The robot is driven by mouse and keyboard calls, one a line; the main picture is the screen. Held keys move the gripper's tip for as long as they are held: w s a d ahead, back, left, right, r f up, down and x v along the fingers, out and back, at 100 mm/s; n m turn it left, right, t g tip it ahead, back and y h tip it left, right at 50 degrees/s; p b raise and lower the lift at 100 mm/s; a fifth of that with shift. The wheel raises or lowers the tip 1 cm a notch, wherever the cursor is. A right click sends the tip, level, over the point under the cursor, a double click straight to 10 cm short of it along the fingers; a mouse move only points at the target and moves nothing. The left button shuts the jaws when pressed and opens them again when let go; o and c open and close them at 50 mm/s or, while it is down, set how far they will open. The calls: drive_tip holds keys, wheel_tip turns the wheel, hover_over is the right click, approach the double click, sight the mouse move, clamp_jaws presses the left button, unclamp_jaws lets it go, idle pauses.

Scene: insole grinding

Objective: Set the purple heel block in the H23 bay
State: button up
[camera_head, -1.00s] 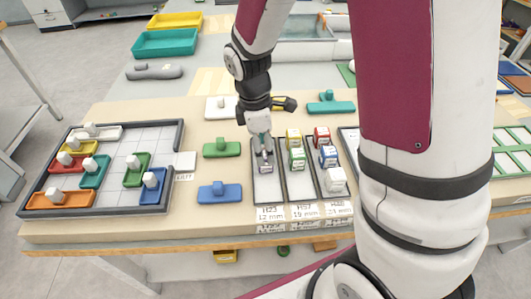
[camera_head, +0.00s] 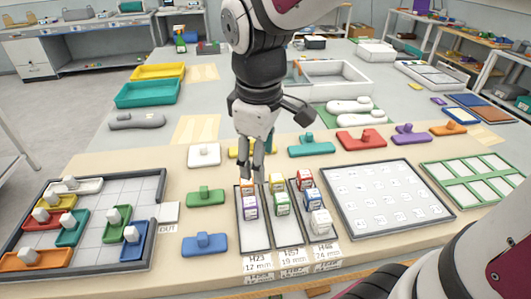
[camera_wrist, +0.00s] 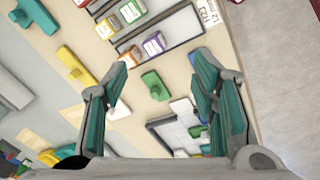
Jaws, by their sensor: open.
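The purple heel block (camera_head: 250,207) stands in the H23 bay (camera_head: 255,237), the leftmost of three narrow bays, with bare floor between it and the label end. An orange block (camera_head: 249,185) stands directly behind it in the same bay. My gripper (camera_head: 249,174) is open and empty, its fingers above the far end of this bay. In the wrist view the purple block (camera_wrist: 153,45) sits in the H23 bay beyond my spread fingertips (camera_wrist: 160,82), clear of them.
The middle bay holds yellow and green (camera_head: 282,204) blocks; the right bay holds red, blue and white (camera_head: 320,222) ones. Knobbed pieces, such as a green one (camera_head: 206,196) and a blue one (camera_head: 204,244), lie to the left. A numbered white board (camera_head: 385,200) lies to the right.

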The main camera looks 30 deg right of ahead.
drive_tip(key=s+r+m+t, duration=0.3)
drive_tip(key=s+m, duration=0.5)
drive_tip(key=s, duration=0.3)
drive_tip(key=shift+s+d+r+y, duration=0.2)
drive_tip(key=shift+r+y, duration=0.2)
drive_tip(key=shift+r, duration=0.1)
idle(0.4)
